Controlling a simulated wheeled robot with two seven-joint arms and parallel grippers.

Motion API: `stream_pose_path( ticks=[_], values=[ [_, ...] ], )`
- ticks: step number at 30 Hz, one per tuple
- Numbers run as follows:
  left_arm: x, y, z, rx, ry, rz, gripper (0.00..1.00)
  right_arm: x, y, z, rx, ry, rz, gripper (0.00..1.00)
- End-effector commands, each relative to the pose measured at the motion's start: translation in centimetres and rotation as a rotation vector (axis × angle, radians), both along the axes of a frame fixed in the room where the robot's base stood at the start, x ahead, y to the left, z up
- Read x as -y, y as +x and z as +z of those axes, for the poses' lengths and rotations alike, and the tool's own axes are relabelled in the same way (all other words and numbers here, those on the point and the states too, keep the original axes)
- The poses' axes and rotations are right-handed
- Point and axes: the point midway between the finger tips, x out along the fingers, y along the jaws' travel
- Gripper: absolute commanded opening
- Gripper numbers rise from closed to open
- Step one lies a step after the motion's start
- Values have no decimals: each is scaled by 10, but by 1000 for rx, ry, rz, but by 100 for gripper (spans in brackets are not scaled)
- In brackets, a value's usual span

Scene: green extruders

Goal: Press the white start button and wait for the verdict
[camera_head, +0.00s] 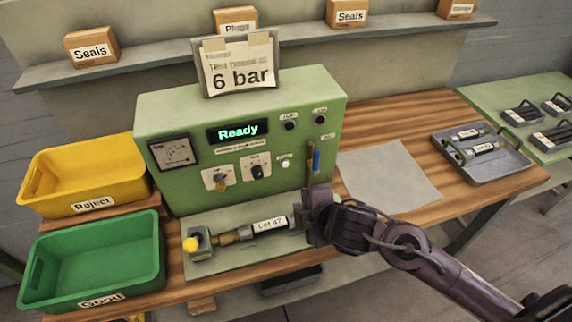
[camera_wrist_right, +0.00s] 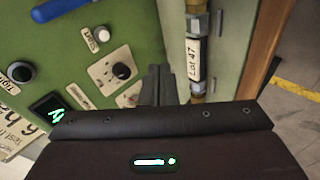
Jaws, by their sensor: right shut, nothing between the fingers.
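The green test machine (camera_head: 170,105) stands on the bench, its display (camera_head: 238,131) reading "Ready". The white start button (camera_head: 285,161) is on the right part of its front panel. It also shows in the right wrist view (camera_wrist_right: 102,34), next to a "Start" label, left of and above the fingertips. My right gripper (camera_head: 310,187) is shut and empty in front of the panel's lower right, apart from the button. Its closed fingers show in the wrist view (camera_wrist_right: 158,82). A cylinder labelled "Lot 47" (camera_head: 270,225) lies in the fixture below the panel. My left gripper is not in view.
A blue-handled lever (camera_head: 316,160) sits beside the button, close to my right gripper. A yellow reject bin (camera_head: 92,165) and a green good bin (camera_head: 95,265) stand at the left. A tray (camera_head: 482,172) with more cylinders is at the right. A "6 bar" sign (camera_head: 238,65) tops the machine.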

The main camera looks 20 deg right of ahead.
Motion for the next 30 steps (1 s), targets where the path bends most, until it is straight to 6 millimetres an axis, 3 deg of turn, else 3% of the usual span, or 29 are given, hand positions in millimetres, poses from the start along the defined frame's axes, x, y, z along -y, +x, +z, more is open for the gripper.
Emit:
stream_pose_path(
  ticks=[3,10,23,30],
  values=[
    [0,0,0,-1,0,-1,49,4,11,-1,74,-158,220,0],
    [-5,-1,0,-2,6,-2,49,14,17,-7,123,-313,444,0],
    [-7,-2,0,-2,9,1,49,15,17,-8,128,-332,475,0],
    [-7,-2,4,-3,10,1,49,15,35,-7,130,-331,469,0]
  ],
)
